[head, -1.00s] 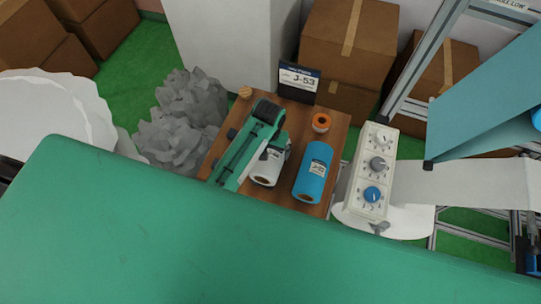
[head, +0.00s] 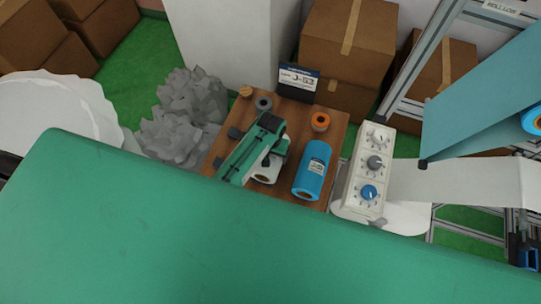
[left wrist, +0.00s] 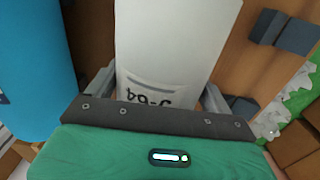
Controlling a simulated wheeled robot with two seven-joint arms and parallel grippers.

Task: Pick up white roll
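The white roll (head: 264,172) lies on the wooden board in the head view, mostly covered by my green left arm. In the left wrist view the white roll (left wrist: 172,50) fills the middle, with upside-down dark lettering on its label. My left gripper (head: 272,152) is over the roll. In the wrist view its grey fingers (left wrist: 160,92) stand one on each side of the roll, close to its sides. The gripper looks open; contact cannot be told. My right gripper is not in view.
A blue roll (head: 313,172) lies right of the white roll. A knob panel (head: 372,175) stands at right.

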